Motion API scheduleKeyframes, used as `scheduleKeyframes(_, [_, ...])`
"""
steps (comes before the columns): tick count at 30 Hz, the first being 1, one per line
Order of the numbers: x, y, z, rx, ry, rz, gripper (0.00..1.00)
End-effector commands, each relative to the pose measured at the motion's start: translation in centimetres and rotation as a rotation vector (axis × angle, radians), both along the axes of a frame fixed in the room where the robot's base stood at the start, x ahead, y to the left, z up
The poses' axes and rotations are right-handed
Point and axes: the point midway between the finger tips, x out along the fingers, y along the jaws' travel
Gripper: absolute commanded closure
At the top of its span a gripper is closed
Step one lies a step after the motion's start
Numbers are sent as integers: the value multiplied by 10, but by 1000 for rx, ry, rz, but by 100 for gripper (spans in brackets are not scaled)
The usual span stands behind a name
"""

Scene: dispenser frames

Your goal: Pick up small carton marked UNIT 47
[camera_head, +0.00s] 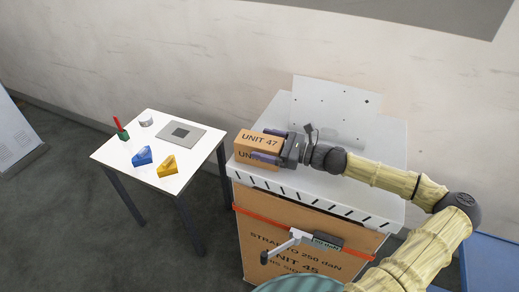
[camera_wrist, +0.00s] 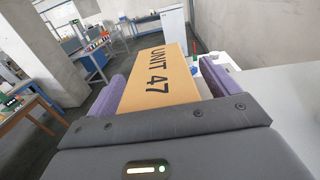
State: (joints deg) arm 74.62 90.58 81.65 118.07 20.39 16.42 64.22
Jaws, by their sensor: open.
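The small carton (camera_head: 258,139) is an orange-brown box marked UNIT 47. It sits at the left end of the white surface (camera_head: 370,165) in the head view. My gripper (camera_head: 268,147) reaches it from the right, with a purple finger on each side. In the wrist view the carton (camera_wrist: 160,78) lies between the two purple fingers of my gripper (camera_wrist: 163,85), its marked top facing up. The fingers are open around it. Whether either finger touches it, I cannot tell. The carton's lower part is largely hidden in the wrist view.
A larger strapped carton (camera_head: 255,215) marked UNIT 45 stands below the white surface, with a tensioning tool (camera_head: 300,238) on its orange strap. A small white table (camera_head: 130,165) at left holds blue (camera_head: 142,156) and yellow (camera_head: 167,166) blocks and a grey plate (camera_head: 190,134). An upright panel (camera_head: 325,105) stands behind.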

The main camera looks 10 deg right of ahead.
Motion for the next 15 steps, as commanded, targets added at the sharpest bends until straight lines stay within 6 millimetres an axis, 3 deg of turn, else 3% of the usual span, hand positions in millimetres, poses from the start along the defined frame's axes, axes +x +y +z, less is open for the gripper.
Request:
scheduleKeyframes(4, [0,0,0,0,0,1,13])
scheduleKeyframes(5, [0,1,0,0,0,1,17])
scheduleKeyframes(13, [0,0,0,0,0,0,70])
scheduleKeyframes(15, [0,0,1,1,-2,0,74])
